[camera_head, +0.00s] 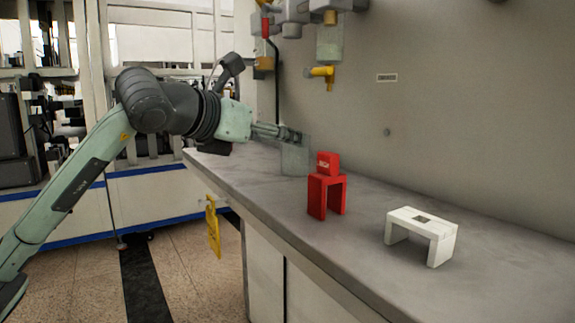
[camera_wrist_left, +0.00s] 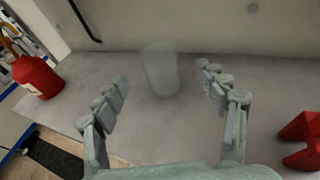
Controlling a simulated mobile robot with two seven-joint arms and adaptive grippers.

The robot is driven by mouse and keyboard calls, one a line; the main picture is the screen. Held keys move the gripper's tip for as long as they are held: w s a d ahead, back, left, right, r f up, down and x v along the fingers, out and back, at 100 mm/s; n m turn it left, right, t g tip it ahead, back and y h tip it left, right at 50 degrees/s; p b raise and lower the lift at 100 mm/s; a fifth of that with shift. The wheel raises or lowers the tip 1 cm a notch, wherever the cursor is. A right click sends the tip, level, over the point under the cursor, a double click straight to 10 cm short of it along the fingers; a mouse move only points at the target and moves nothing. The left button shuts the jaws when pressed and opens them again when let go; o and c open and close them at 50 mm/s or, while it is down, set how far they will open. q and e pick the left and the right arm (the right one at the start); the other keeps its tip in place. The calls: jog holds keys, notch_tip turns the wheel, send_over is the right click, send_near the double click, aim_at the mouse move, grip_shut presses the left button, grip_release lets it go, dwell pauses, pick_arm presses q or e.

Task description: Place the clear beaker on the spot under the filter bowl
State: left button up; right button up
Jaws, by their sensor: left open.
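The clear beaker (camera_head: 296,160) stands on the grey bench by my left gripper (camera_head: 292,136). It is faint and see-through. In the left wrist view the beaker (camera_wrist_left: 161,70) lies in line with the gap between the open fingers of the left gripper (camera_wrist_left: 162,77). The fingers are apart from each other, with no clear contact on the beaker. A clear filter bowl (camera_head: 330,42) hangs on the wall, with a yellow tap (camera_head: 322,72) below it. I cannot make out a marked spot on the bench under it. My right gripper is not in view.
A red stand (camera_head: 318,197) with a red block (camera_head: 327,163) on it is right of the beaker. A white stand (camera_head: 440,228) is farther right. A red canister (camera_wrist_left: 36,76) shows at left in the wrist view. Bare bench (camera_head: 380,185) lies behind the stands.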

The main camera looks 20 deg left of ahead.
aim_at(296, 155)
pick_arm(q)
jog(key=shift+w+d+f, duration=0.1)
jog(key=shift+w, duration=0.35)
jog(key=x, duration=0.6)
jog(key=shift+w+d+p, duration=0.1)
jog(key=shift+w+p, duration=0.2)
jog(key=shift+p, duration=0.05)
jog(key=c, duration=1.3)
jog(key=shift+c, duration=0.2)
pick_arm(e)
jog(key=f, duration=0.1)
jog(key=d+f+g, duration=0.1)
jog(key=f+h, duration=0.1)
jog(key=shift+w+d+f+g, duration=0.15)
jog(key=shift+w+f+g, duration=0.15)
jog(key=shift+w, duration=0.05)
pick_arm(q)
jog(key=shift+r, duration=0.2)
